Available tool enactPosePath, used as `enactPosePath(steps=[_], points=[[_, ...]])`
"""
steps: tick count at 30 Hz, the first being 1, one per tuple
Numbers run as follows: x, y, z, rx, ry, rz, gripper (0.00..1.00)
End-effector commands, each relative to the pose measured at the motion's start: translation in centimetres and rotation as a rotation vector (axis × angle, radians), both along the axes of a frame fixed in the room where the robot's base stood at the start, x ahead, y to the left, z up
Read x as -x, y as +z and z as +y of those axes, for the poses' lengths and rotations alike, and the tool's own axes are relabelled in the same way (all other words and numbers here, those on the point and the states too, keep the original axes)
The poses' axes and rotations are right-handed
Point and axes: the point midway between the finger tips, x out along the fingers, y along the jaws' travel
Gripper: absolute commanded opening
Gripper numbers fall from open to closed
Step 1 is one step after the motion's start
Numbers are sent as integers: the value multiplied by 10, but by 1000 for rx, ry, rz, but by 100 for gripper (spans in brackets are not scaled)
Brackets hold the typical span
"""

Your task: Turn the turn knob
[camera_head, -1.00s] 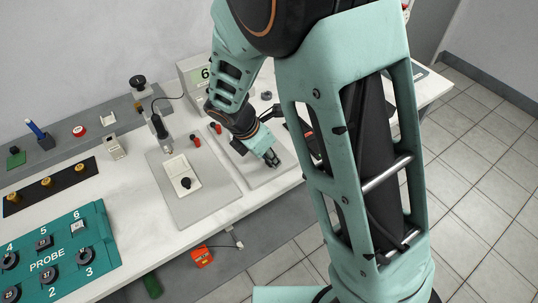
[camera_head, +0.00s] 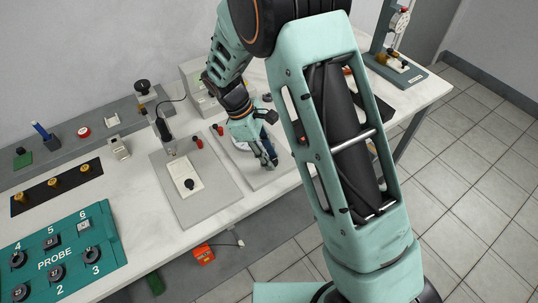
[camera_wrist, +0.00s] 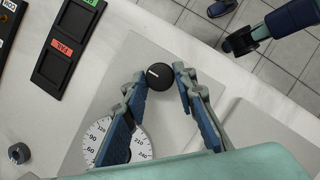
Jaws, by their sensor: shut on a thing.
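The turn knob (camera_wrist: 158,76) is a round black knob with a short white mark, seen in the wrist view. It stands on a light grey plate (camera_wrist: 115,65), beside a white dial with printed numbers (camera_wrist: 93,138). My gripper (camera_wrist: 160,76) has one finger on each side of the knob, shut on it. My left finger covers part of the dial. In the head view my gripper (camera_head: 269,161) points down over the plate and hides the knob.
Another plate with a black knob (camera_head: 190,184) stands to the left in the head view, and a teal probe panel (camera_head: 60,255) is further left. The table's front edge is close to my gripper.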

Motion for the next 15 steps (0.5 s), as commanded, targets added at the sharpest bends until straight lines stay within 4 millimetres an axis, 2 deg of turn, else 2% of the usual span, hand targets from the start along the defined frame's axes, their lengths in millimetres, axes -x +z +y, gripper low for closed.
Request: enactPosePath(steps=[15], points=[[-5, 0, -2, -1, -494, 0, 1]])
